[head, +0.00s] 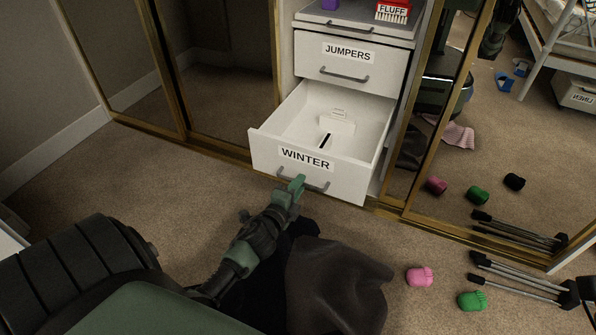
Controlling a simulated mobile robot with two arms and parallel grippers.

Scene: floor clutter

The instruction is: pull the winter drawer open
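The winter drawer (265,150) is the lower white drawer, labelled WINTER, and stands pulled well out of the wardrobe. Its inside shows, with a white item with a dark slot (325,141) lying in it. The grey bar handle (318,187) is on its front, below the label. My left gripper (297,184) reaches up from below, its green fingertips close together over the left-middle part of this handle. It appears shut on the bar, though the fingers hide the contact. My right gripper is not in view.
The jumpers drawer (350,61) above is closed. Mirrored doors (225,60) flank the drawers. A dark cloth (335,285) lies on the carpet below the drawer. A pink knitted item (420,277), a green one (472,300) and dark-ended poles (520,279) lie at right. Carpet at left is clear.

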